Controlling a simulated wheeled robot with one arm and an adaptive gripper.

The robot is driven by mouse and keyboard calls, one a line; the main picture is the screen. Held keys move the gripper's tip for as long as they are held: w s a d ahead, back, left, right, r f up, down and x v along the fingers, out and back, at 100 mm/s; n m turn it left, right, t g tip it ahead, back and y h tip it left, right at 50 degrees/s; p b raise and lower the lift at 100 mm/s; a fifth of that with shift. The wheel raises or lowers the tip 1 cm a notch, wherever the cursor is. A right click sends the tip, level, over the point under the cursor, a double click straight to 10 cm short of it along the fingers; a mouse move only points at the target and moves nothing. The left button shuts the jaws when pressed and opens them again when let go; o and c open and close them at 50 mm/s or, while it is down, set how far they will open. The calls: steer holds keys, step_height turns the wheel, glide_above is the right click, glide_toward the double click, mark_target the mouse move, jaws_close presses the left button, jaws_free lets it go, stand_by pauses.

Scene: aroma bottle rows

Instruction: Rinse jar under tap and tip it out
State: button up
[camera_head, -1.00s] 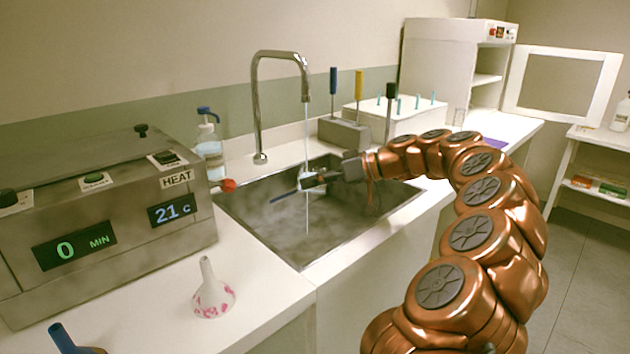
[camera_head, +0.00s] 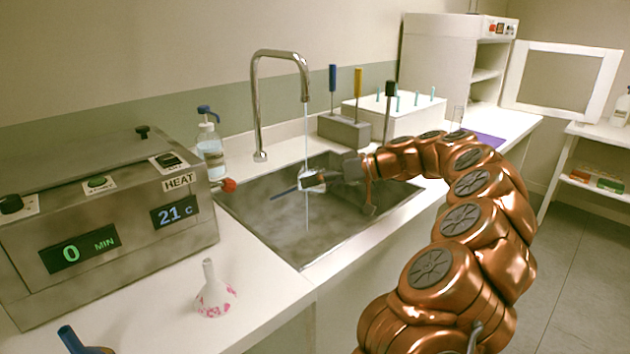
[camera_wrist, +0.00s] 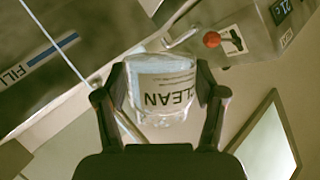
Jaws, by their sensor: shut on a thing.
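My gripper (camera_head: 328,180) is over the sink (camera_head: 270,222), below the tap (camera_head: 258,100), and is shut on a small clear jar (camera_head: 313,181). In the wrist view the jar (camera_wrist: 162,97) sits between both dark fingers, with a white label reading CLEAN upside down in that picture. A thin stream of water (camera_head: 306,130) falls from the tap and meets the jar region in the head view. In the wrist view the stream (camera_wrist: 58,40) passes left of the jar. I cannot tell whether water is inside the jar.
A heater box (camera_head: 110,230) stands left of the sink, its red knob (camera_head: 228,185) near the rim. A pump bottle (camera_head: 209,150), a tool block (camera_head: 343,131) and a white rack (camera_head: 400,115) stand behind. A patterned flask (camera_head: 214,295) stands on the front counter.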

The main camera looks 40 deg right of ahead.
steer(key=shift+w+d+f+m+p, duration=0.15)
steer(key=shift+w+d+m+p, duration=0.15)
steer(key=shift+p, duration=1.05)
steer(key=shift+f+m+g+y+p, duration=0.3)
steer(key=shift+m+y+p, duration=0.1)
steer(key=shift+p, duration=1.25)
steer(key=shift+w+d+f+m, duration=0.1)
steer(key=shift+f+m, duration=0.25)
steer(key=shift+m, duration=0.15)
steer(key=shift+f+m+g+y+p, duration=0.45)
steer(key=shift+m+y+p, duration=0.35)
steer(key=shift+p, duration=0.8)
stand_by(0.3)
steer(key=shift+f+m, duration=0.3)
stand_by(0.5)
steer(key=shift+w+f+m+p, duration=0.1)
steer(key=shift+f+m+p, duration=0.1)
steer(key=shift+m+p, duration=0.15)
steer(key=shift+w+d+m+y+p, duration=0.15)
steer(key=shift+d+m+y+p, duration=0.15)
steer(key=shift+m+y+p, duration=0.1)
steer(key=shift+w+d+r, duration=0.1)
steer(key=shift+r, duration=0.05)
stand_by(0.3)
